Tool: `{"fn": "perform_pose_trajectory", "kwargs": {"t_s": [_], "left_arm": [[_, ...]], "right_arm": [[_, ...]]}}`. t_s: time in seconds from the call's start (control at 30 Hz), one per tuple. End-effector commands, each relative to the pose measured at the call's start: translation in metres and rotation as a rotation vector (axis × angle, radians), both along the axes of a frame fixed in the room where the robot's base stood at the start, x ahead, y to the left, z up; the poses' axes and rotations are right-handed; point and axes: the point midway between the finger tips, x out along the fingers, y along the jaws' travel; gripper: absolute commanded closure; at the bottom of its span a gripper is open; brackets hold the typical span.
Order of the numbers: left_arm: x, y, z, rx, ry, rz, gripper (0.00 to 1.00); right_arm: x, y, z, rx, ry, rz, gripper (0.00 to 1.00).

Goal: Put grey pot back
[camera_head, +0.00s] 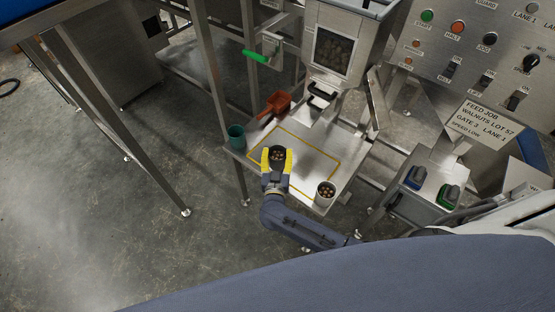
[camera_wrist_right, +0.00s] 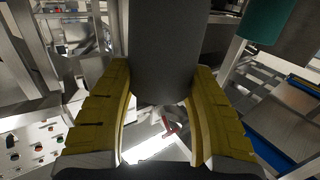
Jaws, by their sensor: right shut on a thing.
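My right gripper (camera_head: 277,160) has yellow fingers closed on either side of a dark grey pot (camera_head: 278,153) holding several brown pieces that look like nuts. In the right wrist view the pot's plain grey side (camera_wrist_right: 160,50) stands between the two yellow fingers (camera_wrist_right: 160,105). The pot is over the steel tray table (camera_head: 318,148), inside the yellow outlined area. I cannot tell whether its base touches the surface. My left gripper is not in view.
A pale pot (camera_head: 325,192) with nuts stands at the table's front right corner. A teal cup (camera_head: 237,137) is at the left edge and a red scoop (camera_head: 276,104) at the back left. A hopper (camera_head: 340,45) stands behind. The outlined area's right part is clear.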

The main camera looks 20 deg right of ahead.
Motion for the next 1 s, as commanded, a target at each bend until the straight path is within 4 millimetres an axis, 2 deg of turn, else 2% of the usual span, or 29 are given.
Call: {"fn": "perform_pose_trajectory", "kwargs": {"t_s": [0.4,0.9,0.93,1.0], "left_arm": [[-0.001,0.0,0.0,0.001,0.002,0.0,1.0],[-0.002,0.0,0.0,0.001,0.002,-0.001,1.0],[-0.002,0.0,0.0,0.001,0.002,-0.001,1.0],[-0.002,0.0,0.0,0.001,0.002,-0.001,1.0]], "right_arm": [[0.0,0.0,-0.033,-0.003,-0.001,0.0,0.72],[0.0,0.0,-0.039,0.0,-0.001,-0.001,0.72],[0.0,0.0,-0.04,0.0,-0.001,-0.001,0.43],[0.0,0.0,-0.04,0.0,-0.001,-0.001,0.35]]}}
